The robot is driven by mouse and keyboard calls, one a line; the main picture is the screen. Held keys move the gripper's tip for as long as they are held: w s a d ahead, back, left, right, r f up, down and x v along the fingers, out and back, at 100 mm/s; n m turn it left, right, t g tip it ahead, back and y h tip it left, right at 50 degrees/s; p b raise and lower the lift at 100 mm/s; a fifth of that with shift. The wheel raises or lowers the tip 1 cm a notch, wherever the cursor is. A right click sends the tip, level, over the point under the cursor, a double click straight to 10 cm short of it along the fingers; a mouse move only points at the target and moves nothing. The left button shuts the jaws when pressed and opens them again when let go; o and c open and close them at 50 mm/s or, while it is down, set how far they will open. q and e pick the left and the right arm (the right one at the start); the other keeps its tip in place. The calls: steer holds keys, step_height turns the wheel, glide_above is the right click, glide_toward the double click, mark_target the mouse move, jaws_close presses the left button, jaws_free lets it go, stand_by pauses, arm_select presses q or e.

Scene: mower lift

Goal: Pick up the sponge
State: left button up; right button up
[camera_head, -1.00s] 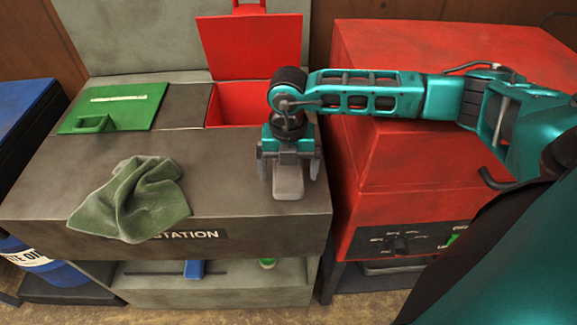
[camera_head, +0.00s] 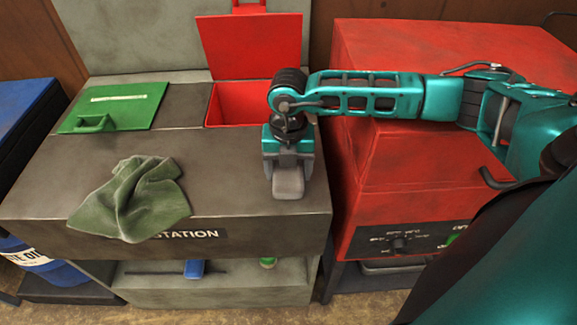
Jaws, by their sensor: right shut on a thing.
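The sponge (camera_head: 288,184) is a small grey block at the front right of the dark station top. My right gripper (camera_head: 288,164) points down over it, and its fingers are shut on the sponge's upper part. The sponge's lower edge is at or very near the station top; I cannot tell whether it touches. My left gripper is not in view.
A green cloth (camera_head: 132,200) lies over the station's front edge at left. Behind it is a closed green lid (camera_head: 115,105). A red bin (camera_head: 238,104) stands open with its lid raised. A red machine (camera_head: 400,185) stands at right, under my right arm.

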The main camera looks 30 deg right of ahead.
steer(key=shift+r, duration=0.15)
step_height(320, 180, up, 20)
steer(key=shift+p, duration=0.35)
steer(key=shift+f, duration=0.2)
stand_by(1.4)
